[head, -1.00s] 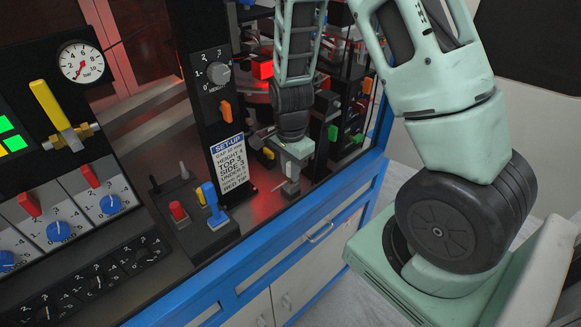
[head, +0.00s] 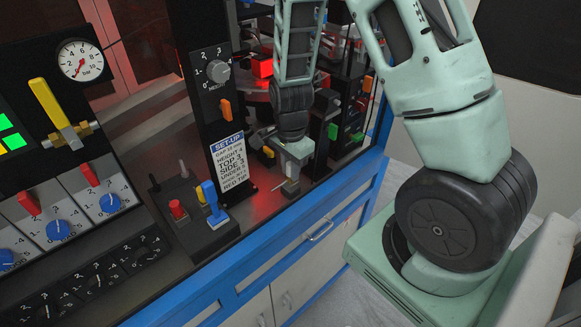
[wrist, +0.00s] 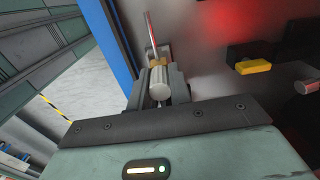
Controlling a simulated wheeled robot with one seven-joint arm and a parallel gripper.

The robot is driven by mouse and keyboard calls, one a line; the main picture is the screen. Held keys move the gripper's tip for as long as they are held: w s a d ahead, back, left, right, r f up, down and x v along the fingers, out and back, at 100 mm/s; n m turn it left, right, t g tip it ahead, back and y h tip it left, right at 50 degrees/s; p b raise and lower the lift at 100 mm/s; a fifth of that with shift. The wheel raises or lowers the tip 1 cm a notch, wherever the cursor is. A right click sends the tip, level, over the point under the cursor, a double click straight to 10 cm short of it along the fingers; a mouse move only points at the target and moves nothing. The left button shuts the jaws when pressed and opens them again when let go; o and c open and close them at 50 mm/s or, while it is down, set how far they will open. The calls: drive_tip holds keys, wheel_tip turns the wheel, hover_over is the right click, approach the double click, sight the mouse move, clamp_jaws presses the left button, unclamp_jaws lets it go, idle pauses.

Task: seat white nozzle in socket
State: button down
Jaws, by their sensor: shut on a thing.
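My gripper (head: 290,184) points down near the front edge of the machine deck, right of the set-up card. In the wrist view its two fingers (wrist: 159,92) are shut on a pale cylinder, the white nozzle (wrist: 158,83). A brass-coloured collar (wrist: 157,63) and a thin rod with a reddish side (wrist: 151,30) show beyond the nozzle, in line with it. I cannot tell whether they are part of the nozzle. I cannot make out the socket; whether the nozzle touches anything is also unclear.
A blue frame rail (head: 262,262) edges the dark deck. A set-up card (head: 229,163) and a control box with a blue lever (head: 213,199) stand left of my gripper. A yellow block (wrist: 254,67) is right of the fingers in the wrist view. Black modules (head: 345,135) stand behind.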

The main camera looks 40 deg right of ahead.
drive_tip(key=shift+f+b, duration=0.6)
drive_tip(key=shift+f, duration=0.25)
drive_tip(key=c, duration=0.8)
unclamp_jaws()
drive_tip(key=shift+r, duration=0.1)
drive_tip(key=shift+r+p, duration=3.7)
drive_tip(key=shift+r, duration=0.25)
